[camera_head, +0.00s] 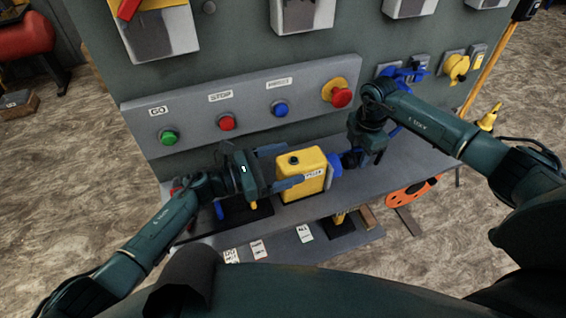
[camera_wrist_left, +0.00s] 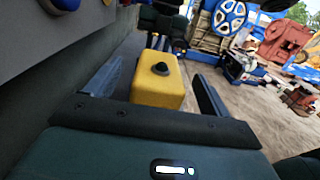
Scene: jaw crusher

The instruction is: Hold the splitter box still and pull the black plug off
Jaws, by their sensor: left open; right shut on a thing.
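The yellow splitter box (camera_head: 301,180) stands upright on the grey shelf, with a round black knob on top. It also shows in the left wrist view (camera_wrist_left: 157,92). My left gripper (camera_head: 290,165) is open, with its blue fingers on either side of the box; in the left wrist view a gap shows between each finger and the box. My right gripper (camera_head: 347,160) is at the box's right side and is shut on a dark thing there, apparently the black plug. The plug is mostly hidden by the fingers, and I cannot tell whether it still touches the box.
A grey panel behind the shelf (camera_head: 392,172) carries a green button (camera_head: 169,137), a red button (camera_head: 227,123), a blue button (camera_head: 280,109) and a red-and-yellow emergency button (camera_head: 341,97). An orange disc (camera_head: 405,197) is below at the right. Labels (camera_head: 304,233) lie on a lower ledge.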

